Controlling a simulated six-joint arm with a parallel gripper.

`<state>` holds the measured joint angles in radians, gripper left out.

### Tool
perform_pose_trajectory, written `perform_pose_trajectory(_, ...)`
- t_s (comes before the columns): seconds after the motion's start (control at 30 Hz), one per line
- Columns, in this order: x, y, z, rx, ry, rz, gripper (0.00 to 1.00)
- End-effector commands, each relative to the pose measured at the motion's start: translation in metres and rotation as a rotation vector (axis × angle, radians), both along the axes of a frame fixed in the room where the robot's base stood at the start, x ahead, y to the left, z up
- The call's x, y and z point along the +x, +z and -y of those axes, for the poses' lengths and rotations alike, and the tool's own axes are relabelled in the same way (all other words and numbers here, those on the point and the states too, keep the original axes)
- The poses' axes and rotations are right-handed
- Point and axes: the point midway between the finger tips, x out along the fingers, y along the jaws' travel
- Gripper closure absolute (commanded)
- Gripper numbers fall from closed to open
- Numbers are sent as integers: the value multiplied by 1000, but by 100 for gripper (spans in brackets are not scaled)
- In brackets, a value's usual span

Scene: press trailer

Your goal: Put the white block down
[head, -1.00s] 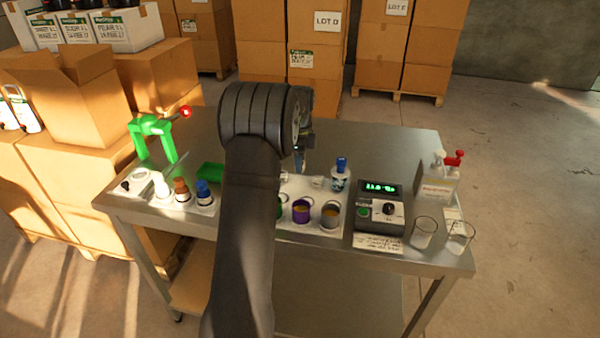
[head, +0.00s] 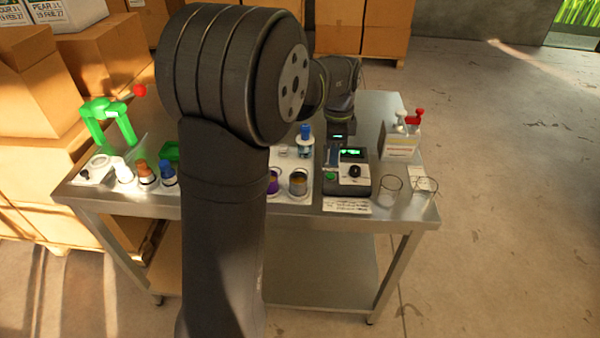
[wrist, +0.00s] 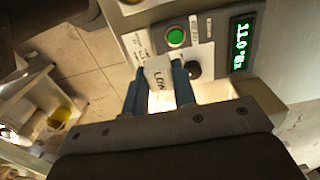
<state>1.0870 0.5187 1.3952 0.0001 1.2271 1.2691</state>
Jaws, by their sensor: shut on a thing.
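The white block (wrist: 159,72) shows in the wrist view, with dark lettering that seems to read "LOW". My gripper (wrist: 160,88) is shut on it, one blue finger on each side. In the head view my gripper (head: 334,154) points down at the left edge of the grey meter, and I cannot make out the block there. The wrist view shows the block in front of the meter's panel; I cannot tell whether they touch.
The grey meter (head: 347,187) has a lit display, a green button and a black knob. Cups (head: 298,182) and a blue-capped bottle (head: 305,141) stand left. A green press (head: 107,117) is far left.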

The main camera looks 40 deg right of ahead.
Motion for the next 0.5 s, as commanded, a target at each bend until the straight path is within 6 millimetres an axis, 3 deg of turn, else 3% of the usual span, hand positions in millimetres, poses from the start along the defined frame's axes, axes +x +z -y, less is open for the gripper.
perform_pose_trajectory(0.07, -1, -3, -2, 1, 1, -1, 97)
perform_pose_trajectory(0.17, 12, -13, -5, 4, 5, -2, 97)
perform_pose_trajectory(0.5, 87, -58, -15, 1, 4, -1, 97)
